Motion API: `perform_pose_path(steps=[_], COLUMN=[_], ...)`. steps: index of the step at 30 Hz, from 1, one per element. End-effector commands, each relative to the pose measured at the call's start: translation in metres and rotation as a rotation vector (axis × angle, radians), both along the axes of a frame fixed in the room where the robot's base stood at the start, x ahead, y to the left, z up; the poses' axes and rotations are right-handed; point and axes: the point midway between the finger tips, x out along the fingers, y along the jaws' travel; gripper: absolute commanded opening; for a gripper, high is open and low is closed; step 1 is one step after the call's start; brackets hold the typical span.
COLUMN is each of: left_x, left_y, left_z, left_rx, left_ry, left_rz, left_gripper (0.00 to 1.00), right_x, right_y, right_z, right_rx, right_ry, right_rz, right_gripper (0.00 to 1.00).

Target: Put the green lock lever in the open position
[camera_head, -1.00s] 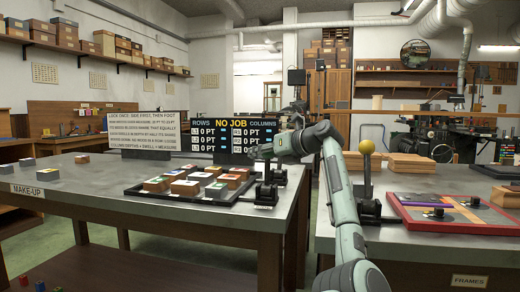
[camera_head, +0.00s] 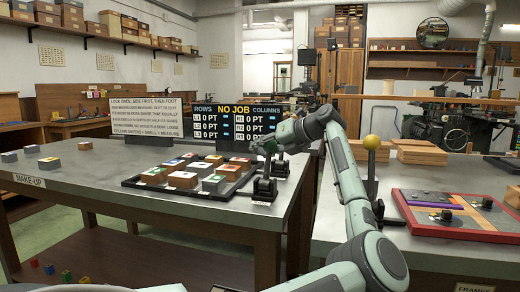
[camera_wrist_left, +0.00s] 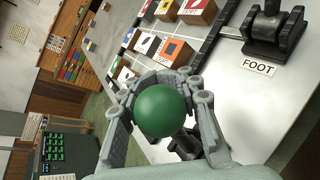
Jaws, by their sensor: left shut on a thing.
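The green ball knob (camera_wrist_left: 162,110) of a lever shows large in the left wrist view, between the fingers of my left gripper. In the head view my left gripper (camera_head: 263,148) is at the right end of the make-up table, over the black lever fittings, and hides the knob there. The gripper is shut on the knob. The lever's dark base shows partly behind the fingers in the wrist view. A black lever base with a FOOT label (camera_wrist_left: 258,68) stands beside it and also shows in the head view (camera_head: 264,188). My right gripper is not in view.
A dark tray (camera_head: 140,187) of coloured-top blocks lies left of the levers. A NO JOB display (camera_head: 236,126) and a sign board (camera_head: 157,117) stand behind. Another table at right holds a yellow-knobbed lever (camera_head: 372,143) and a red-edged frame (camera_head: 465,232).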

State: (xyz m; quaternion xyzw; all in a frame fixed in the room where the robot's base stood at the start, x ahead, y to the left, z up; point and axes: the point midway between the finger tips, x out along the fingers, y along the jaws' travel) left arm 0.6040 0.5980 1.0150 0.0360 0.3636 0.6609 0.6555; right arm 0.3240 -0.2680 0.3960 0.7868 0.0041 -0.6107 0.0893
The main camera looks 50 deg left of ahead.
Motion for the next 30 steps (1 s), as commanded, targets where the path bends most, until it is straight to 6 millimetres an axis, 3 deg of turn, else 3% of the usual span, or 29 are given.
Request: perform_pose_path(steps=[5,6,12,23,30], left_x=[0.002,0.002,0.002,0.002,0.008], left_y=[-0.001,-0.001,0.0,-0.004,-0.041], left_z=[0.0,0.0,0.0,0.002,0.019], left_rx=[0.002,0.002,0.001,0.0,0.001], left_ry=[0.001,0.001,0.0,0.0,-0.002], left_rz=[-0.007,-0.007,-0.005,-0.003,-0.006], left_gripper=[0.0,0.27,0.52,0.52,0.52], right_x=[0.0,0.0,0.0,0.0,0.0], right_y=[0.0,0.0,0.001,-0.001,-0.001], right_z=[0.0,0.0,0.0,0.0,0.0], right_rx=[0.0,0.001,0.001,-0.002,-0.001], right_ry=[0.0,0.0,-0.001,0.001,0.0], right_rz=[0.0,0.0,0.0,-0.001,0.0], right_gripper=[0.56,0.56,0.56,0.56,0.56])
